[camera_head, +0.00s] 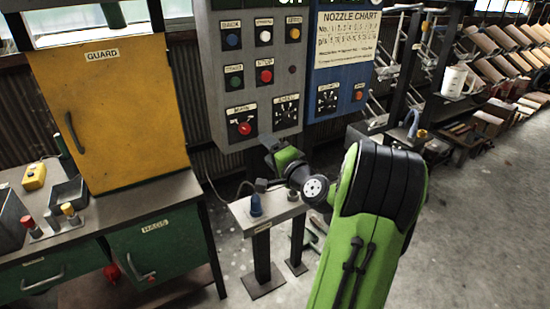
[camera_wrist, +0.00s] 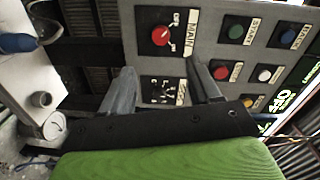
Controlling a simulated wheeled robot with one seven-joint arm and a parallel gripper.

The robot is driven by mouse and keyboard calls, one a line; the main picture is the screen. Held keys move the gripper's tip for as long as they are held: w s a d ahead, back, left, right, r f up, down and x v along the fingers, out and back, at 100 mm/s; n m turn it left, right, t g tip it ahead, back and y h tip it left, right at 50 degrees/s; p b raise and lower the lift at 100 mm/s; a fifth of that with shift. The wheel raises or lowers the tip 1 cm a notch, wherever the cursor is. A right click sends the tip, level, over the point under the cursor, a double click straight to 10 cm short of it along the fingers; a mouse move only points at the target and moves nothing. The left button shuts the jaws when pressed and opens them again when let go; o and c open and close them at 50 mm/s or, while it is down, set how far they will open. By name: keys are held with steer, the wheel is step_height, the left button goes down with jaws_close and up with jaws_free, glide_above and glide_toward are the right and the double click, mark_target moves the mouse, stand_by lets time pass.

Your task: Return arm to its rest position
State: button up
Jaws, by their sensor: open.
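My gripper (camera_wrist: 163,84) is open and empty in the wrist view, its two grey fingers apart and pointing at the grey control panel (camera_wrist: 205,50). The panel's red MAIN knob (camera_wrist: 160,36) and a black dial plate (camera_wrist: 160,91) appear beyond and between the fingers. In the head view my gripper (camera_head: 270,147) is in front of the panel's lower edge, above a small grey stand (camera_head: 275,208). My green arm reaches up from the bottom to it. The fingertips are small there, and I cannot tell how far they are from the panel.
A blue nozzle piece (camera_head: 256,204) stands on the small stand. At left are a yellow GUARD cabinet (camera_head: 108,110) and a bench (camera_head: 90,216) with green drawers. A blue NOZZLE CHART panel (camera_head: 325,90) adjoins the grey one. Racks and a white mug (camera_head: 454,80) are at right. Right-hand floor is clear.

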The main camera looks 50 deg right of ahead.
steer(key=v, duration=0.3)
stand_by(0.5)
steer(key=w+a+r+n+g+y+p, duration=0.1)
steer(key=a+n+g+y+p, duration=0.35)
steer(key=a, duration=0.75)
steer(key=a+r+n+g+y+p, duration=0.1)
steer(key=a+r+n+g+y, duration=0.1)
steer(key=a+n, duration=0.8)
steer(key=s+a+r+n+g+p, duration=0.1)
steer(key=s+a+p, duration=0.1)
steer(key=s, duration=0.4)
steer(key=s+a+r+n+g+h+p, duration=0.1)
steer(key=s+a+n+g, duration=0.1)
steer(key=s, duration=0.4)
steer(key=s+a+r+n+g+p, duration=0.1)
steer(key=s+a+r+p, duration=0.1)
steer(key=s+a, duration=0.2)
steer(key=s, duration=0.3)
steer(key=shift+a+g+h+p, duration=0.3)
steer(key=shift+g+h, duration=0.05)
steer(key=shift+s, duration=0.1)
steer(key=shift+c, duration=0.3)
